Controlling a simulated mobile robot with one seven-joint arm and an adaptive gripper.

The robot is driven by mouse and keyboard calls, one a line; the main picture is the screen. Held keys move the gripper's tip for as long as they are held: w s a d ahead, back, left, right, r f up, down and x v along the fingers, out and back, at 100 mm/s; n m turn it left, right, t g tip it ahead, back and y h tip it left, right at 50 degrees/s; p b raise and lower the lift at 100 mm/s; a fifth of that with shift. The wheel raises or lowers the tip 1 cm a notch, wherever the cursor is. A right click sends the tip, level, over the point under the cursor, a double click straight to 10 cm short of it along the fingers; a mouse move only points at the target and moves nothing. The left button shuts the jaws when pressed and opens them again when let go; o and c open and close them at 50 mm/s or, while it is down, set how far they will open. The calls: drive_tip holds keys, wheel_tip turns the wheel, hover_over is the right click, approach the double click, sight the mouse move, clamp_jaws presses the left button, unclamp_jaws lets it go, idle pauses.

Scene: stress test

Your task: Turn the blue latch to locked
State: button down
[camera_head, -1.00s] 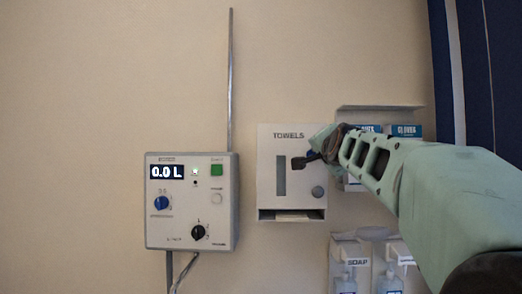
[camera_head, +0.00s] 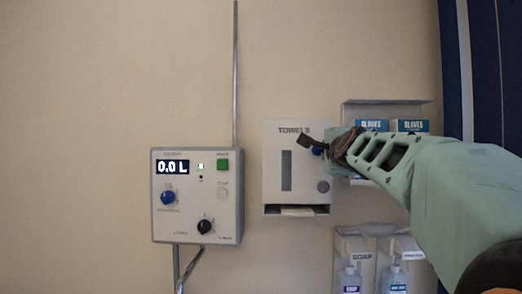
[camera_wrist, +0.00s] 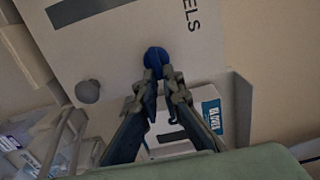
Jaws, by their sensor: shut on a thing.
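The blue latch (camera_wrist: 156,58) is a round knob on the front of the white towel dispenser (camera_head: 270,180), near its upper right. In the head view only a small blue part of the latch (camera_head: 317,151) shows beside my gripper. My gripper (camera_wrist: 160,74) reaches in from the right, and in the wrist view its two fingers are shut on the lower part of the latch. The fingers hide part of the latch, and I cannot tell its marked position.
A grey round knob (camera_wrist: 88,91) sits on the dispenser below the latch. Soap bottles (camera_head: 349,280) hang below. A control box (camera_head: 225,200) with dials is at left.

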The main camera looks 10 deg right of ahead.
idle(0.4)
drive_tip(key=c, duration=2.1)
unclamp_jaws()
drive_tip(key=shift+r, duration=0.75)
drive_tip(key=o, duration=0.7)
wheel_tip(320, 180, up, 6)
drive_tip(key=shift+r, duration=0.2)
drive_tip(key=shift+c, duration=0.2)
drive_tip(key=shift+s+a+r, duration=0.1)
drive_tip(key=shift+s+r, duration=0.15)
drive_tip(key=shift+r, duration=0.65)
drive_tip(key=c, duration=0.6)
drive_tip(key=shift+w+r, duration=0.2)
drive_tip(key=shift+r, duration=0.05)
drive_tip(key=shift+c, duration=0.2)
